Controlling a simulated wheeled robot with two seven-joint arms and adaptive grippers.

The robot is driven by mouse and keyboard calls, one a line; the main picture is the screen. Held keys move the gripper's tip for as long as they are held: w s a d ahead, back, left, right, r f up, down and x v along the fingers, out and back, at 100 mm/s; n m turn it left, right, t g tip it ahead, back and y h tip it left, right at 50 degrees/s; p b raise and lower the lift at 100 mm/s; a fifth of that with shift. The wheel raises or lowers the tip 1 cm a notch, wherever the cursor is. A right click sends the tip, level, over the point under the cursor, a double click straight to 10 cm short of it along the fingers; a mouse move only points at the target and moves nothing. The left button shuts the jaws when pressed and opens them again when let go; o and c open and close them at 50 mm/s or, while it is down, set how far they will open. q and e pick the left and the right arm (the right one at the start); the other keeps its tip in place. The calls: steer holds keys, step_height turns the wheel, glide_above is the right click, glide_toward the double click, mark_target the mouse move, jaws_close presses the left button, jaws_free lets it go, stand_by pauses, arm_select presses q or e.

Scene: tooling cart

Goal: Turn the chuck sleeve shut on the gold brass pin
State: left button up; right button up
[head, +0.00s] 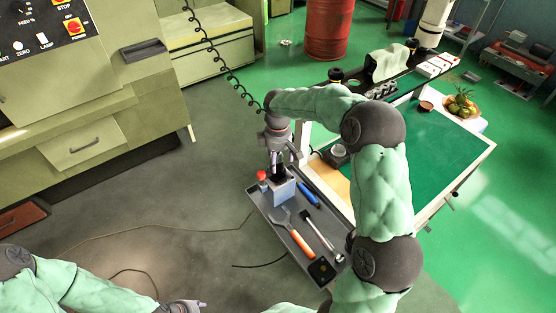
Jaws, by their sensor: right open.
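A light blue-grey block (284,190) stands at the back end of the grey tool tray. My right gripper (279,172) points down just above this block, its fingers apart around something dark on top. The chuck sleeve and the gold brass pin cannot be made out; the gripper covers that spot. Whether the fingers touch the sleeve cannot be told. My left gripper (187,306) is low at the bottom edge, away from the tray and partly cut off; its fingers are too small to read.
The tray (274,229) holds a red-topped item (262,176), a blue-handled tool (309,194), an orange-handled spatula (301,243) and a hammer-like tool (322,235). A green-topped table (450,150) stands to the right. A coiled cable (222,68) hangs behind. The floor left of the tray is mostly clear.

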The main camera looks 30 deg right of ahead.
steer(key=shift+f, duration=0.25)
steer(key=c, duration=1.2)
steer(key=shift+o, duration=0.2)
steer(key=shift+m, duration=0.3)
steer(key=m, duration=0.3)
steer(key=shift+s+a+p, duration=0.1)
steer(key=shift+s+p, duration=0.05)
steer(key=shift+p, duration=0.2)
steer(key=shift+s+a+f+m, duration=0.1)
steer(key=shift+m, duration=1.25)
steer(key=shift+f+m, duration=0.1)
steer(key=shift+m, duration=1.25)
